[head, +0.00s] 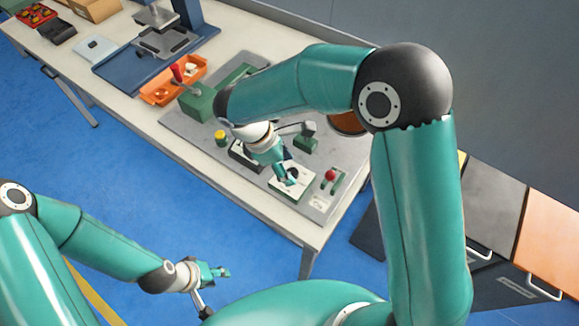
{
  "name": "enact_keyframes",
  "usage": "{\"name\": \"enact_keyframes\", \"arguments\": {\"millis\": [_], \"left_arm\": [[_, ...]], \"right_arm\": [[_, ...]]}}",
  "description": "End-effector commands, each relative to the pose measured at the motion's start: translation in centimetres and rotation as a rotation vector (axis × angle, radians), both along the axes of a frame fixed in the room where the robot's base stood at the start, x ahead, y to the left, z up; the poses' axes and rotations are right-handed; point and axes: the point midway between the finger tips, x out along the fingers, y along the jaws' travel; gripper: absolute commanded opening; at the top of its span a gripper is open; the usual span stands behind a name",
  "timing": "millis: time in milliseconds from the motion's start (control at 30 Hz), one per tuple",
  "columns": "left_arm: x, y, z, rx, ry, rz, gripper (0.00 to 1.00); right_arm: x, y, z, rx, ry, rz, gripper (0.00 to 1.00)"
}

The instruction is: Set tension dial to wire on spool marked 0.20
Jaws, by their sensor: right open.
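A small white panel (287,193) near the front right of the grey base plate carries a dark round part that looks like the tension dial (293,172). My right gripper (289,179) is open over this panel, close to the dial and partly covering it; whether it touches cannot be told. A copper-coloured spool (345,123) shows partly behind my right arm; no 0.20 marking can be read. My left gripper (222,273) hangs over the blue floor, away from the bench, and whether it is open is unclear.
An orange tray (165,92) lies behind. Drawer cabinets (493,205) stand at right.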

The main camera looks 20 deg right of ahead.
Motion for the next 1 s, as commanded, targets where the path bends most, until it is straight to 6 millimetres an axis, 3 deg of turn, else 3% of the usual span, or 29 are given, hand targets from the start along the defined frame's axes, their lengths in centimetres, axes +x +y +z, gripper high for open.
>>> {"name": "enact_keyframes", "arguments": {"millis": [200, 500, 833, 1000], "left_arm": [[0.0, 0.0, 0.1, 0.000, 0.000, 0.000, 0.40], [0.0, 0.0, 0.1, 0.000, 0.000, 0.000, 0.40], [0.0, 0.0, 0.1, 0.000, 0.000, 0.000, 0.40], [0.0, 0.0, 0.0, 0.000, 0.000, 0.000, 0.40]], "right_arm": [[-0.2, -0.6, -1.5, 0.001, 0.001, 0.001, 0.60], [-0.2, -0.6, -1.6, 0.001, 0.000, 0.000, 0.58], [-0.1, -0.6, -1.6, 0.001, 0.000, 0.000, 0.03], [-0.1, -0.7, -1.6, 0.001, 0.000, -0.067, 0.00]]}}
